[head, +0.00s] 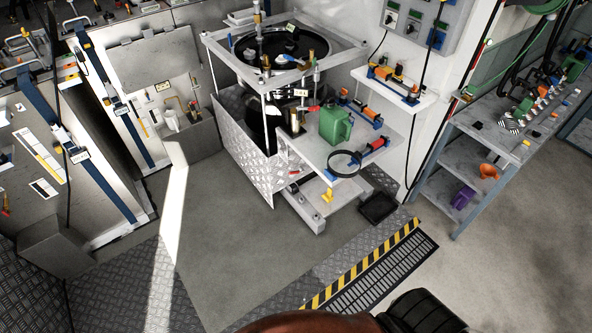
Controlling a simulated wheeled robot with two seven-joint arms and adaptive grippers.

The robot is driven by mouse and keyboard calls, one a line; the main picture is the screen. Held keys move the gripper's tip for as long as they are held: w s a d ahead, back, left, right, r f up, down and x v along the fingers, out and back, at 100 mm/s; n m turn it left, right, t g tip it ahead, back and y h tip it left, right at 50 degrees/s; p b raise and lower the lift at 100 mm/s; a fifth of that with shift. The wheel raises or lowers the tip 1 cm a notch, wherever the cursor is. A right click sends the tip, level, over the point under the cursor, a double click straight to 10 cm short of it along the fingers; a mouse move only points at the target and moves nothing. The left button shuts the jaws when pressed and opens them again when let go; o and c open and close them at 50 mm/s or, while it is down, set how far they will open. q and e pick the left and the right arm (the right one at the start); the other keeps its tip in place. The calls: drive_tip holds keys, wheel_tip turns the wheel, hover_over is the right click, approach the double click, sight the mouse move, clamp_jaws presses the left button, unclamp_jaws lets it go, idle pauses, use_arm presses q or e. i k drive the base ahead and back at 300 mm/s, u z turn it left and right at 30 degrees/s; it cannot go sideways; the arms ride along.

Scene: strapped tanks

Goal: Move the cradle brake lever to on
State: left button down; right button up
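A white-framed stand (222,57) holds a round black tank (255,125) at the centre; it looks like the cradle, but I cannot be sure. A small yellow part (327,196) sits low on the stand's foot. A red-tipped handle (313,108) shows at the stand's right front. I cannot tell which of these, if either, is the brake lever, and no on or off marking is legible. Neither of my grippers is in view.
A white side shelf (312,152) carries a green can (336,125) and a black ring (345,164). A grey shelf unit (480,135) stands right. Striped edging (362,264) borders a floor grate (385,275). Floor before the stand is clear.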

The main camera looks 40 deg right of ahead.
sight(302, 171)
drive_tip(key=z, duration=0.6)
drive_tip(key=i, duration=0.9)
drive_tip(key=z, duration=1.35)
drive_tip(key=i, duration=0.35)
drive_tip(key=z, duration=0.3)
